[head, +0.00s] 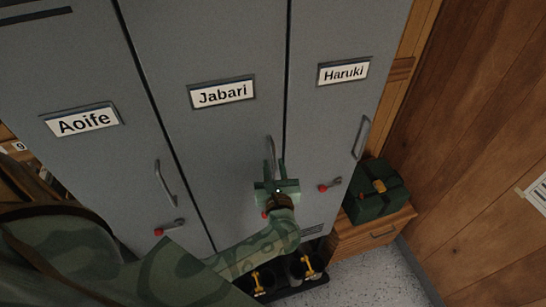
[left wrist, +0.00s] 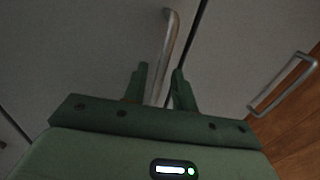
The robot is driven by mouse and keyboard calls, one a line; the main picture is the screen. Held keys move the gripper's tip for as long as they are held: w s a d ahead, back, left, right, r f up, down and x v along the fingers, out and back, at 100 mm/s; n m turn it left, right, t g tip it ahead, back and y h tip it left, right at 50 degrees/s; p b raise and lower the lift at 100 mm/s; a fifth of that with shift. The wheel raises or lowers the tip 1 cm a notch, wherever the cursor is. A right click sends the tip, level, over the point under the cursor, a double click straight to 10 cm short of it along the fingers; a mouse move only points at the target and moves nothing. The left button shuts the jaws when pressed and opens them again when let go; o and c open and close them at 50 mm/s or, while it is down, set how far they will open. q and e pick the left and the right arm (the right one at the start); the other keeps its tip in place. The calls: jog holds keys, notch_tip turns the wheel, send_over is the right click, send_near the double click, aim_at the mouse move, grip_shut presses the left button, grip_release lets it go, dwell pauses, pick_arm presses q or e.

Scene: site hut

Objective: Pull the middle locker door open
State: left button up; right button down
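The middle locker door (head: 215,135) is grey, bears the name plate "Jabari" (head: 222,92) and looks shut, flush with its neighbours. Its upright metal bar handle (head: 269,148) is near its right edge. My left gripper (head: 275,168) is at the lower part of this handle. In the left wrist view, the two green fingers (left wrist: 158,72) stand apart, with the handle (left wrist: 170,42) between them in the picture. Gaps show beside the bar, and I cannot tell how deep it sits between the fingers. My right gripper is out of view.
The "Aoife" door (head: 85,160) is on the left and the "Haruki" door (head: 335,120) on the right, each with its own handle. Boots (head: 300,268) stand on a dark tray below. A green box (head: 375,192) sits on a wooden cabinet (head: 372,232) beside the lockers.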

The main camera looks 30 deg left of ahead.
pick_arm(q)
jog(key=shift+x, duration=1.25)
